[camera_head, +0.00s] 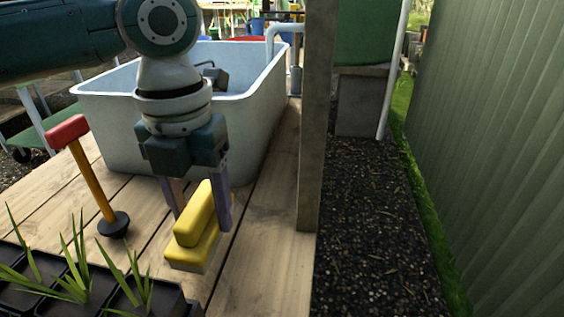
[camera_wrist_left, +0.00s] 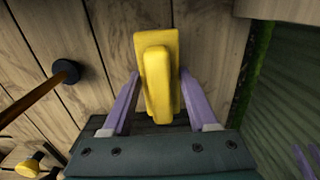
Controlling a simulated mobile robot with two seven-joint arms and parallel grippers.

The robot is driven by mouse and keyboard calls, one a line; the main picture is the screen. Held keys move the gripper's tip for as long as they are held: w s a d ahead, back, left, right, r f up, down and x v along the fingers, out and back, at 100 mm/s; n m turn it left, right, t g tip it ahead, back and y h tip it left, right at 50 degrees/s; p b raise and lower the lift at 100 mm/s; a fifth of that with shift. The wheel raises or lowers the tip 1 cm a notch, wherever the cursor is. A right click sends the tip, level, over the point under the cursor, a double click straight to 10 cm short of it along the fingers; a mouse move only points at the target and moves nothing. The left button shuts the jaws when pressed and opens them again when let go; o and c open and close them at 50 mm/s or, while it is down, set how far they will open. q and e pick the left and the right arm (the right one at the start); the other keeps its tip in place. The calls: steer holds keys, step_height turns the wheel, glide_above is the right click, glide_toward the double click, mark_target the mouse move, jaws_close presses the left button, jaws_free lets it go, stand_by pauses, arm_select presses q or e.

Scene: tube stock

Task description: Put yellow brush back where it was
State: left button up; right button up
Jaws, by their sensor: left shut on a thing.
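The yellow brush (camera_head: 194,226) has a block-like yellow body with a raised yellow grip on top. My left gripper (camera_head: 201,208) points down over the wooden table and is shut on the brush, one purple finger on each side. In the left wrist view the brush (camera_wrist_left: 158,75) sits between the fingers of my left gripper (camera_wrist_left: 158,90). The brush is low over the planks near the table's right side; whether it touches them I cannot tell. Purple finger-like parts, apparently of my right gripper (camera_wrist_left: 308,160), show at the right edge of the wrist view, cut off.
A grey tub (camera_head: 120,115) stands behind the gripper on the wooden table (camera_head: 265,265). A red-topped tool (camera_head: 90,175) with an orange handle and black disc stands left. Black pots (camera_head: 65,295) with green shoots are front left. A post (camera_head: 313,130) rises at the table's right edge.

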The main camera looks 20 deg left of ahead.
mark_target(206, 230)
arm_select(q)
steer(key=shift+f+b, duration=0.3)
steer(key=shift+f, duration=1.45)
steer(key=shift+f, duration=0.2)
steer(key=o, duration=1.3)
steer(key=shift+r, duration=0.1)
step_height(206, 230, up, 12)
steer(key=p, duration=0.2)
steer(key=shift+r+p, duration=0.15)
steer(key=shift+p, duration=0.2)
